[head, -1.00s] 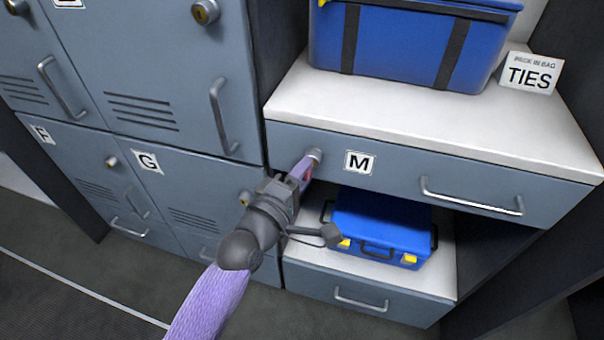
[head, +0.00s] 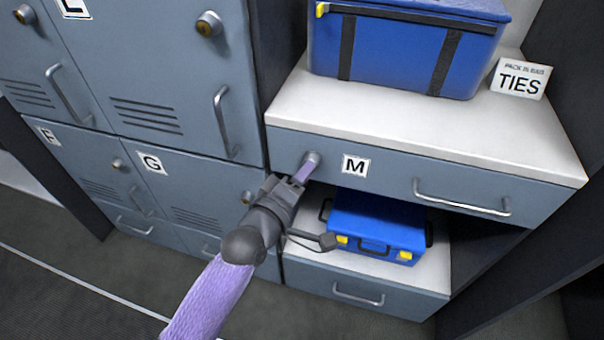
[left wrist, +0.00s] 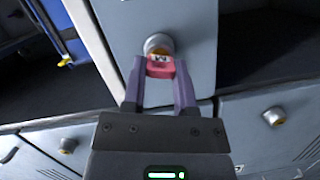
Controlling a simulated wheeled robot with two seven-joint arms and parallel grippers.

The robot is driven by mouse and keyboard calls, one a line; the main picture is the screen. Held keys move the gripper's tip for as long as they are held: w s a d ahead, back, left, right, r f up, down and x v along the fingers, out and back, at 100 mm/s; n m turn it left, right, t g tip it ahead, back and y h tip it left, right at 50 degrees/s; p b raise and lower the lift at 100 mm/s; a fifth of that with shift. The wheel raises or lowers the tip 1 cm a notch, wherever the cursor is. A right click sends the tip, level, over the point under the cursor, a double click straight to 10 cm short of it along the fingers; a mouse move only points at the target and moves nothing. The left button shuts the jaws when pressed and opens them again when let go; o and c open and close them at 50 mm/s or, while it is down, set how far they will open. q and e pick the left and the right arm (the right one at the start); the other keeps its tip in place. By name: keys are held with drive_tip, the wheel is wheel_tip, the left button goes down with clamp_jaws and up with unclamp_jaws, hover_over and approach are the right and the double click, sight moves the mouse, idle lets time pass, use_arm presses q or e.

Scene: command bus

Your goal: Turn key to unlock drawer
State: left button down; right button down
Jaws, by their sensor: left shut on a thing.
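The drawer marked M (head: 400,172) is shut, under the white counter, with a bar handle (head: 460,197) on its right part. Its round metal lock (head: 313,158) is at the left, beside the M label. My left gripper (head: 306,172) reaches the lock from below left. In the left wrist view its two fingers are shut on the red key head (left wrist: 160,67), right in front of the lock (left wrist: 159,42). The key's shaft and how deep it sits are hidden. My right gripper is not in view.
A blue case (head: 405,55) and a TIES sign (head: 520,78) stand on the counter. A smaller blue case (head: 375,228) sits on the shelf below drawer M. Grey lockers (head: 150,70) with handles and locks stand at the left. The floor in front is clear.

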use_arm(q)
drive_tip(key=shift+r+m+y+p, duration=0.2)
drive_tip(key=shift+m+y+p, duration=0.2)
drive_tip(key=shift+m+p, duration=0.9)
drive_tip(key=shift+f, duration=0.1)
drive_tip(key=shift+m+p, duration=0.8)
drive_tip(key=shift+d+m+g+y+p, duration=0.1)
drive_tip(key=shift+m+g+y+p, duration=0.2)
drive_tip(key=shift+m+y+p, duration=0.35)
drive_tip(key=shift+m, duration=0.25)
